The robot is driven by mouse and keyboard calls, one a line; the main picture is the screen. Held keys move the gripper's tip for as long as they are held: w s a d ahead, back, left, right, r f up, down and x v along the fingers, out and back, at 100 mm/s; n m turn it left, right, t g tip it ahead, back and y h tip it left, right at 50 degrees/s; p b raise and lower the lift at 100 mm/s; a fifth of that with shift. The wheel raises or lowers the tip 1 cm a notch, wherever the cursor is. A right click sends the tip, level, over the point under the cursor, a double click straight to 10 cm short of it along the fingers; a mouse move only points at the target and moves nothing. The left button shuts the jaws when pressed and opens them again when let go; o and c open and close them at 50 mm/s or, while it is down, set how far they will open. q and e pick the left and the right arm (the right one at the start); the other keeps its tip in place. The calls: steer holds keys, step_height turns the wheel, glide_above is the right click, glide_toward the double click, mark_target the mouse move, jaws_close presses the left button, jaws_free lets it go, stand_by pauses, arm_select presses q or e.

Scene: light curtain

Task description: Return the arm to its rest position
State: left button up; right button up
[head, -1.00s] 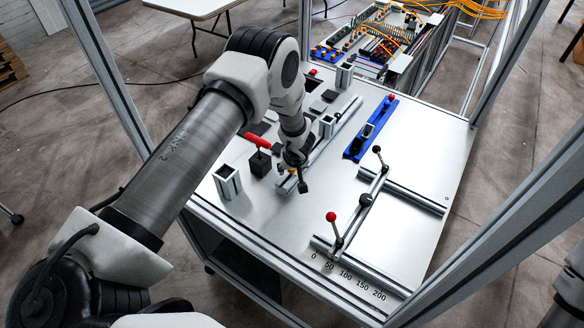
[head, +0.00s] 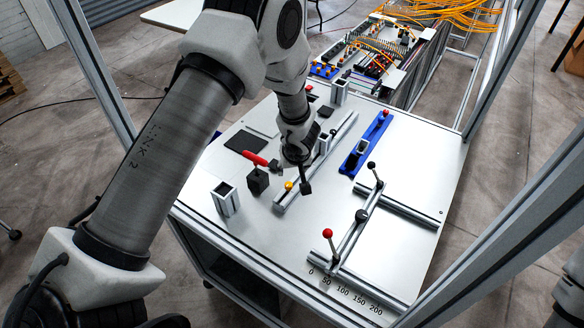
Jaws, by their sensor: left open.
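My left arm (head: 165,165) reaches in from the left, with its elbow at the top of the view and its forearm pointing down. My left gripper (head: 298,180) hangs open over the white worktable (head: 400,150), near the near end of an aluminium rail (head: 333,148). A dark fingertip shows, and I see nothing held between the fingers. A small yellow piece (head: 289,185) shows beside it. Its exact height above the rail is hard to tell. Part of my right arm shows at the lower right edge; its gripper is out of view.
A red-handled black block (head: 257,181) and an upright profile piece (head: 225,199) stand left of the gripper. A blue fixture (head: 366,148) lies to the right. A rail frame with a red-knobbed lever (head: 329,246) is nearer. Aluminium posts (head: 500,220) frame the table.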

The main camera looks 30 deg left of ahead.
arm_select(q)
step_height(320, 180, up, 5)
steer(key=shift+f+b, duration=0.1)
steer(key=shift+b, duration=0.3)
arm_select(e)
steer(key=shift+r, duration=0.1)
